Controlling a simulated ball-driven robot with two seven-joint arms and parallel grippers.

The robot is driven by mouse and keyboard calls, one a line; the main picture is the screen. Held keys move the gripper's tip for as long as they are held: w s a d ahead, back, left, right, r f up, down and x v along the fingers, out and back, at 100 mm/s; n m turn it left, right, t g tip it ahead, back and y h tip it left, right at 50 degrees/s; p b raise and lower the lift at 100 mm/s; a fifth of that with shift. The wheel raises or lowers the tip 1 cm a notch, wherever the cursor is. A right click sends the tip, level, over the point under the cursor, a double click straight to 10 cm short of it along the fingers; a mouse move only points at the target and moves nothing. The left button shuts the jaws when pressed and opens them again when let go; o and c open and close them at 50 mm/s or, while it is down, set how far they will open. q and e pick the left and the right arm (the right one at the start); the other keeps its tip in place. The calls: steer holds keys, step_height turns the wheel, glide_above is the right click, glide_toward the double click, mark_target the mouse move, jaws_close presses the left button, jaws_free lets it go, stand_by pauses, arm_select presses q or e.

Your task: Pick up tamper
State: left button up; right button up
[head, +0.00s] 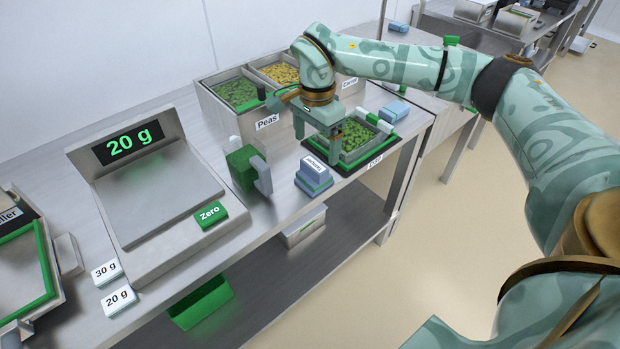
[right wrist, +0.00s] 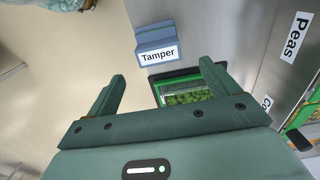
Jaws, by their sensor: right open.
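My right gripper (head: 317,141) is open, pointing down just behind the tamper and beside the tray of peas. In the right wrist view its fingers (right wrist: 162,78) are apart with nothing held, and the tamper lies beyond the fingertips. My left gripper is not in view.
A green-rimmed tray of peas (head: 389,143) stands right of the tamper. Bins of vegetables (head: 231,119) are behind. A green block with a grey handle (head: 243,172) and a scale (head: 160,200) reading 20 g stand to the left. The counter's front edge is close.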

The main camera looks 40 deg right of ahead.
mark_target(315, 164)
step_height(315, 164, down, 4)
steer(key=shift+f+b, duration=0.2)
steer(key=shift+b, duration=0.45)
step_height(315, 164, down, 2)
steer(key=shift+s+a+f+b, duration=0.1)
steer(key=shift+a+f+b, duration=0.1)
steer(key=shift+b, duration=0.65)
step_height(315, 164, down, 3)
steer(key=shift+r+b, duration=0.15)
steer(key=shift+b, duration=0.5)
steer(key=shift+r, duration=0.2)
steer(key=shift+c, duration=0.4)
steer(key=c, duration=1.2)
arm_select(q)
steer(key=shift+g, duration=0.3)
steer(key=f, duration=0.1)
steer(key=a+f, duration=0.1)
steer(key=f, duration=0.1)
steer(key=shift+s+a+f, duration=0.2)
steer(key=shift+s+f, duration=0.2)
arm_select(e)
steer(key=shift+r, duration=0.1)
